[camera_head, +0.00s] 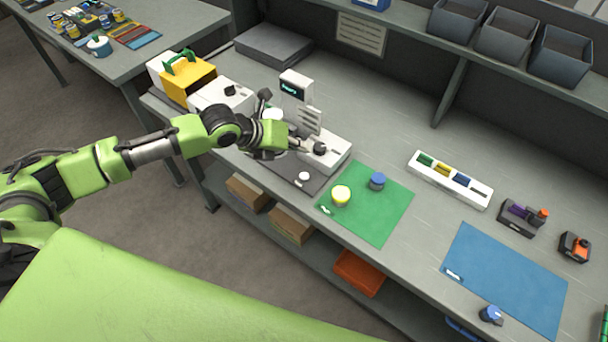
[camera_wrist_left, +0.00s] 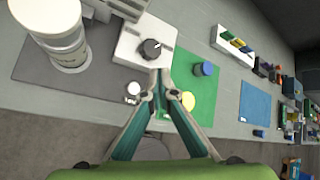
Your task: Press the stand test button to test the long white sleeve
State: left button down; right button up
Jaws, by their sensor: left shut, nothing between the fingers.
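The test stand (camera_head: 328,154) is a white unit with a dark knob and a small display (camera_head: 295,88) showing teal text. It also shows in the left wrist view (camera_wrist_left: 133,45). A round white button (camera_head: 304,176) sits on the dark base in front of it; it also shows in the left wrist view (camera_wrist_left: 133,90). The long white sleeve (camera_wrist_left: 62,38) stands upright on the dark base, mostly hidden by my arm in the head view. My left gripper (camera_wrist_left: 164,92) is shut and empty, seen just right of the button. My right gripper is out of view.
A green mat (camera_head: 385,215) holds a yellow-topped piece (camera_head: 341,194) and a blue-topped piece (camera_head: 377,181). A white tray (camera_head: 450,179) and a blue mat (camera_head: 505,280) lie further right. A yellow case (camera_head: 190,80) stands at the bench's left end.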

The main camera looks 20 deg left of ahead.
aim_at(302, 176)
pick_arm(q)
notch_tip(302, 176, down, 8)
jog(key=b, duration=0.6)
jog(key=shift+f+b, duration=0.35)
jog(key=shift+b, duration=0.1)
dwell(0.8)
jog(key=shift+f, duration=0.4)
jog(key=shift+f+b, duration=0.4)
jog(key=shift+b, duration=0.05)
dwell(0.5)
jog(key=shift+r, duration=0.1)
jog(key=shift+r+p, duration=0.7)
jog(key=shift+p, duration=0.05)
